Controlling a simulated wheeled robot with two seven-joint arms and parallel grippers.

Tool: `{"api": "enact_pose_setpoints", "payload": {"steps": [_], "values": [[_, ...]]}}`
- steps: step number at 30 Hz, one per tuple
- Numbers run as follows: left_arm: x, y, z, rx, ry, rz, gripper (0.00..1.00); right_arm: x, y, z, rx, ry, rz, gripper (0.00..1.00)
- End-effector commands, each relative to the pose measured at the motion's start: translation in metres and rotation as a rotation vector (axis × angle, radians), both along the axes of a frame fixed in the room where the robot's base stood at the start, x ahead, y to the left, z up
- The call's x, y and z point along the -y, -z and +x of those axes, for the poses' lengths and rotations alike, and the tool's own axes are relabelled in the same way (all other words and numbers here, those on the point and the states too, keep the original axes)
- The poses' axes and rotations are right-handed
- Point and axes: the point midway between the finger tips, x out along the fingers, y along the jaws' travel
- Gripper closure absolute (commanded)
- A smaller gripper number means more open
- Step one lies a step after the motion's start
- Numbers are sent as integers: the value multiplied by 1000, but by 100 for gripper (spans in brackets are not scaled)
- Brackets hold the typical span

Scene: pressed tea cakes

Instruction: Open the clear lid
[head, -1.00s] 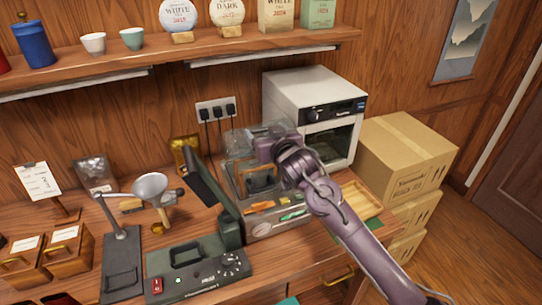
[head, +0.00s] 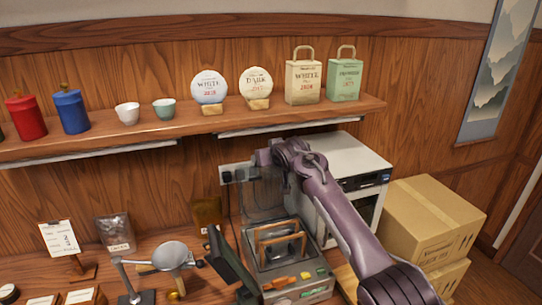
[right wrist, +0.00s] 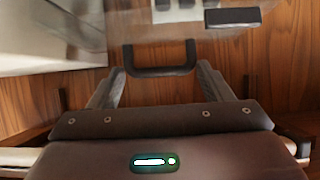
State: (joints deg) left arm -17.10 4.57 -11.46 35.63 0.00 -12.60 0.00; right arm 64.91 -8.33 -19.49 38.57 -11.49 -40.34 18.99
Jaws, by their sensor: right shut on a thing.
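The clear lid (head: 262,200) stands raised, roughly upright, above the back of the grey-green machine (head: 316,270) in the head view. Inside the machine is a wooden frame (head: 281,240). My right gripper (head: 262,158) is at the lid's top edge, above the machine. In the right wrist view, the dark U-shaped handle (right wrist: 160,71) lies between the fingers of my right gripper (right wrist: 160,80), which is shut on it. The lid's outline is faint where it overlaps the wall.
A white oven-like box (head: 350,160) stands right behind my right arm, with cardboard boxes (head: 432,220) beyond. A shelf (head: 190,130) with tea cakes and cups runs above. A dark panel (head: 232,265) and a metal funnel (head: 172,254) stand left of the machine.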

Motion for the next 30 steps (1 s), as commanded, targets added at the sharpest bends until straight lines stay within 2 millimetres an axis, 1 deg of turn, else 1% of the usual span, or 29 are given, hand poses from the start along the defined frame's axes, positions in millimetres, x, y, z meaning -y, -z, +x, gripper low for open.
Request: {"api": "enact_pose_setpoints", "payload": {"steps": [1,9,22,23,24,30], "values": [[0,-4,0,0,0,0,64,0,-12,3,7,2,2,68],[0,-8,0,0,0,0,64,-1,-11,6,-28,2,-9,68],[0,-8,-2,-3,0,1,64,0,-12,7,-29,3,-10,68],[0,-8,-2,-4,0,1,64,0,-12,7,-30,4,-11,23],[0,-7,-3,-5,0,1,64,0,-12,7,-31,4,-11,19],[0,-7,-3,-5,0,1,64,-1,-7,6,-40,2,-14,19]]}}
